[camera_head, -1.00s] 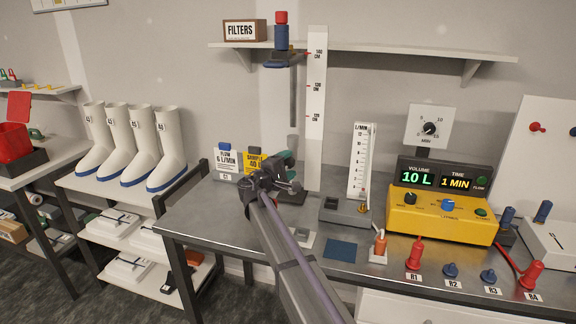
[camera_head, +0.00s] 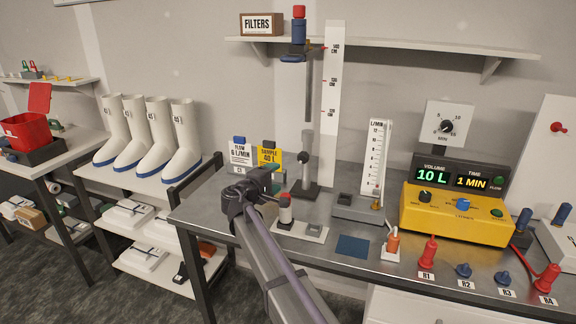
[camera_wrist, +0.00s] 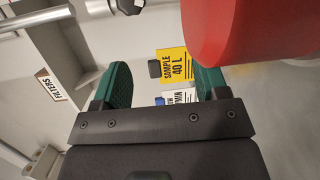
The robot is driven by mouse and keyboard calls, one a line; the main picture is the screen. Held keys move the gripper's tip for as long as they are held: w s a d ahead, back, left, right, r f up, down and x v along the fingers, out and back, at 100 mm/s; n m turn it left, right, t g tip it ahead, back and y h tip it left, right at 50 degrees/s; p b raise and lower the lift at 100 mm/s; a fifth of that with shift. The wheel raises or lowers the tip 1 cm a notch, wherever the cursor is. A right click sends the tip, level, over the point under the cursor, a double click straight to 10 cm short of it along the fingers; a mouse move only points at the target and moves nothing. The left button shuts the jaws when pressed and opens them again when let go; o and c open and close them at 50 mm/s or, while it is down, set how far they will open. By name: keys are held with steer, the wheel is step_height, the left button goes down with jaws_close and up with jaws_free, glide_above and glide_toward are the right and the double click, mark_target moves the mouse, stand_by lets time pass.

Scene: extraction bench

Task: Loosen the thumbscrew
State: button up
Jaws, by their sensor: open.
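The knob cannot be made out there.
A blue sampler with a red cap (camera_head: 299,30) tops the stand by the shelf. A tall white scale (camera_head: 331,100) and a flow tube (camera_head: 375,160) stand to the right. Yellow (camera_head: 268,157) and white cards stand behind my gripper. A blue mat (camera_head: 353,247) lies in front.

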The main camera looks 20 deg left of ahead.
mark_target(301, 158)
steer(key=s+a+f+m+g+y+p, duration=0.1)
steer(key=s+a+m+g+y, duration=0.15)
steer(key=a+y, duration=0.3)
steer(key=s+a+f+m+g+y+p, duration=0.1)
steer(key=s+a+m+g+y+p, duration=0.15)
steer(key=a+y, duration=0.3)
step_height(301, 158, up, 13)
steer(key=w+a+m+t+y+p, duration=0.15)
steer(key=m+y, duration=0.45)
steer(key=m, duration=0.8)
steer(key=w+d+r+m+t+h+p, duration=0.3)
steer(key=d+m+t+h, duration=0.4)
steer(key=m, duration=0.8)
steer(key=w+d+f+m+g+h, duration=0.2)
steer(key=d+f+m+g+h, duration=0.55)
steer(key=m, duration=0.65)
steer(key=shift+n+t+h, duration=0.3)
steer(key=shift+t+h, duration=0.4)
steer(key=shift+h, duration=0.05)
steer(key=b+x, duration=0.1)
steer(key=x, duration=0.2)
steer(key=d+x, duration=0.1)
steer(key=x, duration=0.3)
steer(key=b+x, duration=0.1)
steer(key=x, duration=0.3)
steer(key=shift+s+d+f+b, duration=0.2)
steer(key=shift+s+d+b, duration=0.05)
steer(key=shift+d+b, duration=0.1)
